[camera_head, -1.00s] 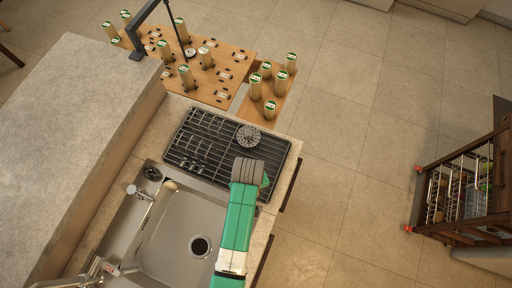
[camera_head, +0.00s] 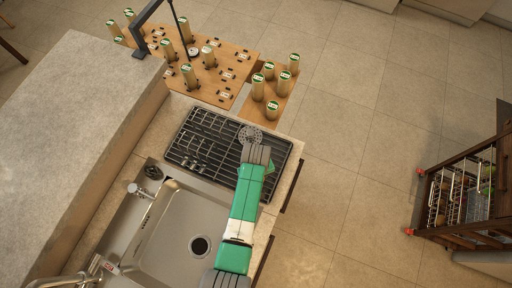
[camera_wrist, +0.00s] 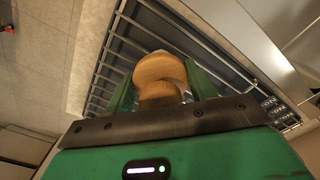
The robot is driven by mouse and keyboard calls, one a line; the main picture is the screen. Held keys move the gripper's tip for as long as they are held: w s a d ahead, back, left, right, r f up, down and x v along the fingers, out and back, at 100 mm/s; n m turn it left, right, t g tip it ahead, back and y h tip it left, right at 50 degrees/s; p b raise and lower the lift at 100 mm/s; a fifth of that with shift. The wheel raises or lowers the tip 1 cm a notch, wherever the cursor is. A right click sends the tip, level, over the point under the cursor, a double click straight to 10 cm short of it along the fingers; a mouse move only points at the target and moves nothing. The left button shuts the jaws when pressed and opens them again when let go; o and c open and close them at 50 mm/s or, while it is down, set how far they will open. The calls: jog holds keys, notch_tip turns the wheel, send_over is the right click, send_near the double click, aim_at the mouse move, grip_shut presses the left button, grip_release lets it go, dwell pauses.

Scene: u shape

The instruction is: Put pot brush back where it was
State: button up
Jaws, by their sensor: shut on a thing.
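The rest of the brush is hidden behind that knob and the fingers. The brush does not show in the head view, where my arm covers it. I cannot tell how high it is above the hob.
A steel sink (camera_head: 175,232) with a tap (camera_head: 140,191) is nearer. A stone ledge (camera_head: 85,110) rises at left. Wooden tables with several cylinders stand beyond the counter.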

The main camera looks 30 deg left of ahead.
jog(key=o, duration=1)
jog(key=shift+o, duration=0.2)
notch_tip(320, 180, up, 12)
jog(key=shift+r+p, duration=0.15)
jog(key=shift+p, duration=0.4)
jog(key=w+d+r+m+t+y, duration=0.15)
jog(key=w+r+t, duration=0.45)
jog(key=r, duration=0.7)
jog(key=w+d+r+m+t, duration=0.2)
jog(key=w+r+m+t, duration=0.15)
jog(key=w+r, duration=0.7)
jog(key=s+d+r+t, duration=0.1)
jog(key=r+t, duration=0.1)
jog(key=r, duration=0.5)
jog(key=s+d+r+m+t, duration=0.1)
jog(key=r+t, duration=0.2)
jog(key=r, duration=0.4)
jog(key=s+d+r+t, duration=0.2)
jog(key=r, duration=0.5)
jog(key=s+d+r+m+t, duration=0.2)
jog(key=s+r+t, duration=0.2)
jog(key=s+r, duration=0.3)
jog(key=s+d+r+m+t+h, duration=0.1)
jog(key=s+d+r+t, duration=0.2)
jog(key=s+r, duration=0.4)
notch_tip(320, 180, up, 8)
jog(key=shift+m+t, duration=0.4)
jog(key=shift+t, duration=0.35)
